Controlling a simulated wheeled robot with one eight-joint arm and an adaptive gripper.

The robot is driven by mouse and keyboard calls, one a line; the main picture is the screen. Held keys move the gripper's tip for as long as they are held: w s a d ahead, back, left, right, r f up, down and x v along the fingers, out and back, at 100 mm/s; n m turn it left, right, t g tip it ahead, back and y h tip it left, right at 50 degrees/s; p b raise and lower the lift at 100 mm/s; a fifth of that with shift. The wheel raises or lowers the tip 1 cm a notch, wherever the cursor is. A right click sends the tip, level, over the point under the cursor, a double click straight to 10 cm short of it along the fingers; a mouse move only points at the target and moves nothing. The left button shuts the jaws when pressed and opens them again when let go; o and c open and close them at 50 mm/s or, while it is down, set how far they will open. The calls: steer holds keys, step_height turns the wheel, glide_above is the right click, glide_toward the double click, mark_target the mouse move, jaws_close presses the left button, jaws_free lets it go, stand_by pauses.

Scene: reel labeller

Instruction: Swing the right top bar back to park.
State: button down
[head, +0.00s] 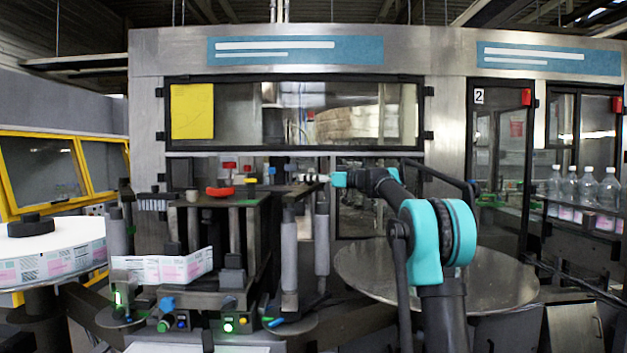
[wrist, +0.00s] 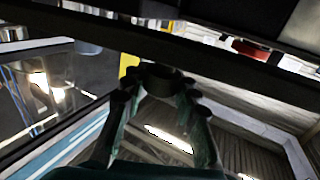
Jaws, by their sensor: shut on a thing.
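My gripper (head: 308,178) reaches in from the right to the top of the labeller, beside the right roller posts (head: 322,235). In the wrist view my gripper (wrist: 158,84) is shut on a dark, rounded piece between its fingertips. A long dark bar (wrist: 235,68) crosses the wrist view just beyond the fingertips, and the held piece appears to be part of the right top bar. In the head view the grasp is small, and the bar cannot be told clearly from the dark parts around it.
A red handle (head: 219,191) lies on the labeller's top plate, left of my gripper. A round metal table (head: 440,275) stands below my arm. A label web (head: 165,268) runs at the front left. Clear bottles (head: 588,188) stand at the far right.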

stand_by(0.3)
steer(key=c, duration=1.1)
jaws_free()
steer(key=shift+a, duration=0.1)
steer(key=shift+c, duration=0.2)
steer(key=v, duration=1.2)
